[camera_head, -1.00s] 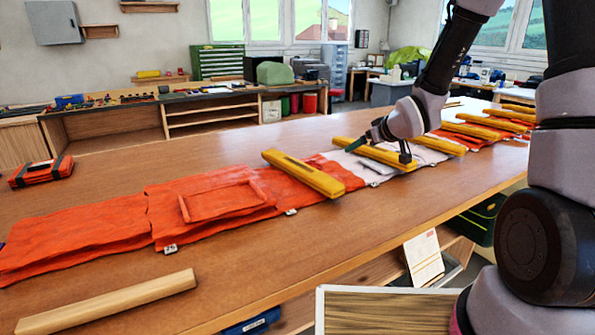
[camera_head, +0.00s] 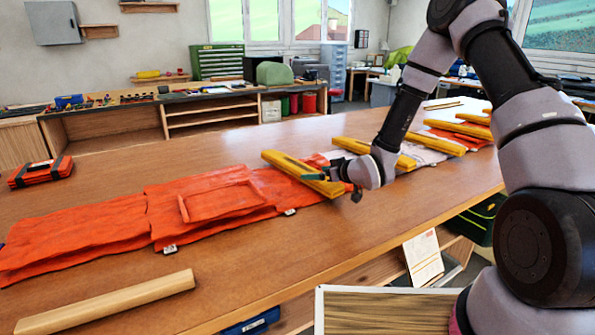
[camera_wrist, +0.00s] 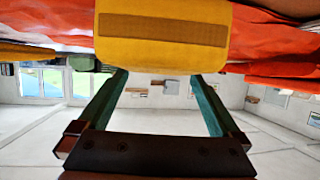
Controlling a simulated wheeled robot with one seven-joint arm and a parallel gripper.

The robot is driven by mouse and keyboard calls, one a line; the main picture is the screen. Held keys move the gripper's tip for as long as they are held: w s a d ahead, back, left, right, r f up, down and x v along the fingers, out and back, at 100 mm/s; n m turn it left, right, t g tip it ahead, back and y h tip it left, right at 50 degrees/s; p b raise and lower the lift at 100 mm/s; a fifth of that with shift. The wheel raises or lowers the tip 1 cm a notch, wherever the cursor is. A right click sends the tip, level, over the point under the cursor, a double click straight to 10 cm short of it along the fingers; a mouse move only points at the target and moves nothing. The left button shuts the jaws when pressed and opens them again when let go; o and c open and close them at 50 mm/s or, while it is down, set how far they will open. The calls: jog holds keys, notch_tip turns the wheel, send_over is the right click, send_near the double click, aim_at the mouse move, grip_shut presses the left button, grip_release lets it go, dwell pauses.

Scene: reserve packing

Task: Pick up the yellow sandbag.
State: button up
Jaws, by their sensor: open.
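Several long yellow bar-shaped bags lie across the row of orange and white packs; any of them could be the yellow sandbag. The nearest yellow one (camera_head: 290,167) lies slanted over the orange packs. My gripper (camera_head: 336,178) is at its right end, low over the bench. In the wrist view this yellow end (camera_wrist: 165,50), with a brown strip, fills the top middle. My open gripper (camera_wrist: 160,78) shows both green fingers, their tips by the yellow edge. Nothing is held between them. I cannot tell whether they touch it.
Orange packs (camera_head: 75,238) run along the wooden bench (camera_head: 225,285). Another yellow bar (camera_head: 352,146) lies just behind my gripper. A wooden bar (camera_head: 110,302) lies at the front left and an orange case (camera_head: 40,172) at the left. The front of the bench is mostly clear.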

aim_at(311, 171)
jog(key=x, duration=0.4)
jog(key=shift+w+f, duration=0.3)
jog(key=shift+c, duration=0.3)
jog(key=shift+r, duration=0.1)
grip_shut()
